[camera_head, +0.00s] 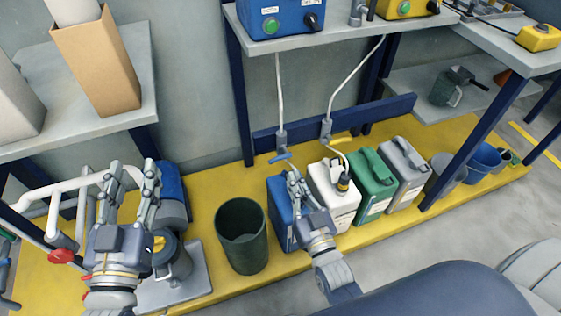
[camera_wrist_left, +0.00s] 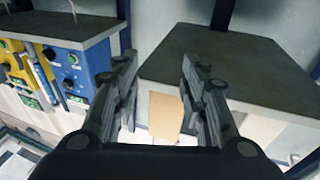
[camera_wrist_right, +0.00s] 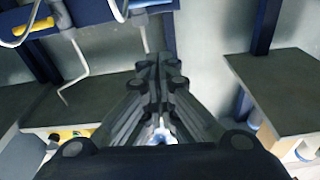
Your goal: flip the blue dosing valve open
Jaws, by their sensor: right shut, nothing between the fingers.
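The blue dosing valve (camera_head: 280,157) has a blue lever at the lower end of a white pipe, above the blue canister (camera_head: 280,208). Its lever seems to lie crosswise to the pipe. In the right wrist view, a blue lever (camera_wrist_right: 148,4) shows at the top edge, partly cut off. My right gripper (camera_head: 293,177) is shut and empty, just below and right of the lever in the head view. I cannot tell if it touches the lever. My left gripper (camera_head: 131,172) is open and empty at the far left, away from the valve.
A yellow-handled valve (camera_head: 341,140) hangs to the right. White (camera_head: 333,195), green (camera_head: 371,185) and grey (camera_head: 404,163) canisters stand in a row below. A dark green bin (camera_head: 241,237) stands left of them. Above is a shelf (camera_head: 335,36) with control boxes.

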